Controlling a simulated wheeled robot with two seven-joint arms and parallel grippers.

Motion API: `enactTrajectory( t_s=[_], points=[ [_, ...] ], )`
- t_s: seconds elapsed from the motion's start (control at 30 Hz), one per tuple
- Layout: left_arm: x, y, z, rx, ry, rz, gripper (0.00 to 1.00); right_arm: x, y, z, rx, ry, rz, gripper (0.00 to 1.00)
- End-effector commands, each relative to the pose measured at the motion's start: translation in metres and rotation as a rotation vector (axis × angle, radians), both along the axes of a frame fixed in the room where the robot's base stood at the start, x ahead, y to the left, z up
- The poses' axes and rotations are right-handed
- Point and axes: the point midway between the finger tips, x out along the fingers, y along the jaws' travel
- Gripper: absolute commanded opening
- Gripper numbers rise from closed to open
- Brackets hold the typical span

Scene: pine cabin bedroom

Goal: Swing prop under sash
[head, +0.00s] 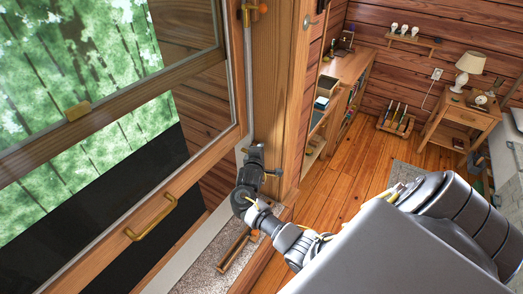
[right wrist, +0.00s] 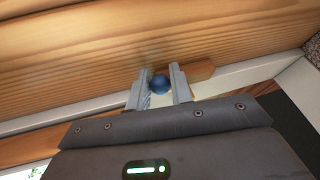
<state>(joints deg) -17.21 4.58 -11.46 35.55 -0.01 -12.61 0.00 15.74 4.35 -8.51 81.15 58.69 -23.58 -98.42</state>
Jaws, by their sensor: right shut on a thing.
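The window sash (head: 177,195) is wooden-framed with a brass handle (head: 150,218) on its bottom rail, at the left of the head view. Dark and green outdoors shows around and through it. My right gripper (head: 262,168) is at the right window jamb, just right of the sash's lower corner. In the right wrist view, the right gripper (right wrist: 160,83) is shut on a round blue knob (right wrist: 159,85). A short wooden piece with a pointed end (right wrist: 203,73), perhaps the prop, shows behind the right finger; its other end is hidden. My left gripper is not in view.
A wooden bar (head: 235,250) lies on the speckled sill below the gripper. A wooden jamb (head: 272,90) stands beside it. A shelf unit (head: 345,75), rack (head: 396,120) and side table with lamp (head: 460,120) are in the room at right. The plank floor (head: 345,180) is largely clear.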

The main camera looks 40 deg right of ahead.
Motion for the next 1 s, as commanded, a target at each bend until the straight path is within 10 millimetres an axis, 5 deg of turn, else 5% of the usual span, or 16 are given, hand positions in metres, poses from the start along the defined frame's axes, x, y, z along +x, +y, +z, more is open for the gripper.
enactTrajectory(
  t_s=[0.4,0.43,0.57,1.0],
  points=[
    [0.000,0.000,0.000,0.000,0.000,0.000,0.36,0.003,0.004,0.002,-0.001,0.001,0.010,0.00],
    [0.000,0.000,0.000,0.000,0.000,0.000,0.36,0.003,0.004,0.002,-0.001,0.001,0.010,0.26],
    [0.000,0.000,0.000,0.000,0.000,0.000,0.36,0.002,0.002,0.001,0.000,0.001,0.007,0.42],
    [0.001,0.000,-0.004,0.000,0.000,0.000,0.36,-0.009,0.012,0.003,0.000,0.000,0.002,0.43]
  ],
)
